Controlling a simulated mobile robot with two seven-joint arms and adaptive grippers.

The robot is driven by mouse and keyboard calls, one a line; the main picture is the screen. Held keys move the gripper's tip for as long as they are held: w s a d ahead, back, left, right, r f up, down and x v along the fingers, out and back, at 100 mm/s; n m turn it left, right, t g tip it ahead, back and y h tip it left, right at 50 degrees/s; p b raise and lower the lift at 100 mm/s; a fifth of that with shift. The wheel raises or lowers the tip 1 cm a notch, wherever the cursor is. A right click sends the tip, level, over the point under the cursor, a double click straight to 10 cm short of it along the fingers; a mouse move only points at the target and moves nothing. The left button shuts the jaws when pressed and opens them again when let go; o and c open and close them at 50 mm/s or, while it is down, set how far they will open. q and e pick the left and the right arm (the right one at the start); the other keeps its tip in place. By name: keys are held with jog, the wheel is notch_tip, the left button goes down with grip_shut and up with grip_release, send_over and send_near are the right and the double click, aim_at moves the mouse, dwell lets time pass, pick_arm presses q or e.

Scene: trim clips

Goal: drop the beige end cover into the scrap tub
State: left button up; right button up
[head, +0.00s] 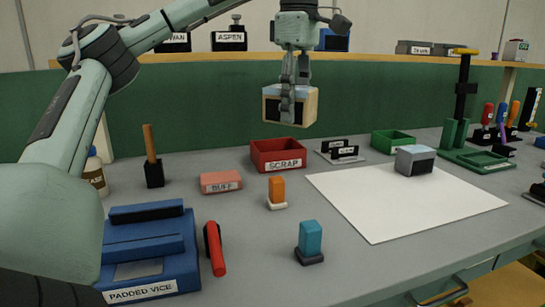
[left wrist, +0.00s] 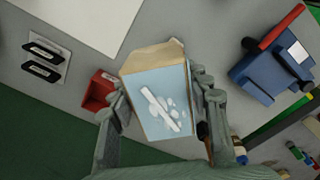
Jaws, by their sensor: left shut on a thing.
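The beige end cover (head: 272,107) is a boxy piece with beige sides, a dark front and a pale blue top. My left gripper (head: 290,112) is shut on it and holds it in the air above the table. In the left wrist view, the cover (left wrist: 158,100) shows a pale blue face with white marks between the two fingers. The red scrap tub (head: 279,165), labelled SCRAP, stands on the table below the cover, apart from it. The tub also shows in the left wrist view (left wrist: 96,92), partly hidden by a finger. My right gripper is not in view.
A grey block (head: 415,160) stands on a white sheet (head: 400,205). Around the tub are a pink BUFF block (head: 221,182), black clips (head: 342,150) and a green tub (head: 394,142). A blue padded vice (head: 150,250) is at front left. A shelf (head: 390,58) runs behind.

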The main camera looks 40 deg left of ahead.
pick_arm(q)
jog(key=s+a+p, duration=0.1)
jog(key=s+a, duration=0.1)
jog(key=a, duration=0.9)
send_near(277, 154)
jog(key=a+f, duration=0.1)
jog(key=a, duration=0.1)
jog(key=shift+w+f, duration=0.15)
jog(key=shift+f, duration=0.75)
jog(key=shift+w+f, duration=0.15)
jog(key=shift+f, duration=0.8)
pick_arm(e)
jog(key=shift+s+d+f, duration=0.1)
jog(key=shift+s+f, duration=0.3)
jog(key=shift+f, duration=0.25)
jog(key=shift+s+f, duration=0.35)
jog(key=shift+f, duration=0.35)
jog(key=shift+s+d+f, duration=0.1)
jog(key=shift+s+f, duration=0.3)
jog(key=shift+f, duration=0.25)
pick_arm(q)
jog(key=shift+f, duration=0.45)
jog(key=o, duration=1.2)
jog(key=shift+o, duration=0.2)
